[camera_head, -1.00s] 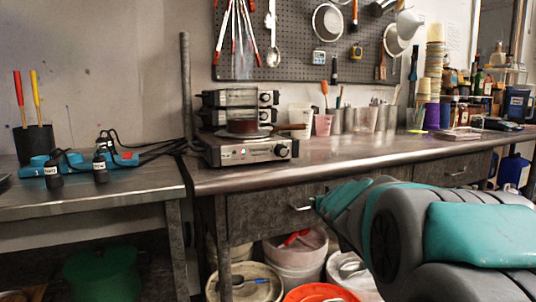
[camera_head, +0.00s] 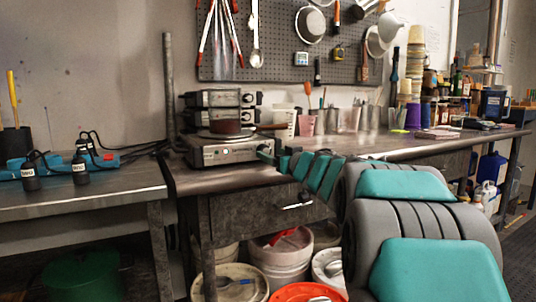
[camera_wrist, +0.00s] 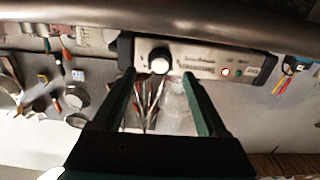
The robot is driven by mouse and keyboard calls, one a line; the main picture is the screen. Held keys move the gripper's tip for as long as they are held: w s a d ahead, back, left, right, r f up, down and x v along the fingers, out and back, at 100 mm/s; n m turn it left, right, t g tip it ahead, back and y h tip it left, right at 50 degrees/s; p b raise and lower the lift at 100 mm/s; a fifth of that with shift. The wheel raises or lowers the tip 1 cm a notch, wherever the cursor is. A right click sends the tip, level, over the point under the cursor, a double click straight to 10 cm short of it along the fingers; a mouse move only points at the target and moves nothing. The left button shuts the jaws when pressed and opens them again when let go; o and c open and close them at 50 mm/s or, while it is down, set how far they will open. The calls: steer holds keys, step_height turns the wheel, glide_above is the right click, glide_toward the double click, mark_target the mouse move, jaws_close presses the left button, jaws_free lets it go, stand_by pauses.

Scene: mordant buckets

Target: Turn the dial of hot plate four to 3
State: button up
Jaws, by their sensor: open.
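A silver hot plate (camera_head: 225,154) stands at the front left of the long bench, with a dark pan (camera_head: 226,128) on top. Two more hot plates (camera_head: 216,98) are stacked behind it. My gripper (camera_head: 272,155) is at the right end of the front hot plate's panel and hides its dial in the head view. The fingers are open, one on each side; contact cannot be told. The number labels and dial setting are too small to read.
The bench edge (camera_head: 235,178) runs below the hot plate, above a drawer with a handle (camera_head: 294,206). Cups (camera_head: 305,125) stand right of the hot plates. A vertical pipe (camera_head: 169,90) is on the left. Buckets (camera_head: 283,250) sit under the bench.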

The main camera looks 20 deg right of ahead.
mark_target(266, 151)
steer(key=shift+w, duration=1.8)
jaws_close()
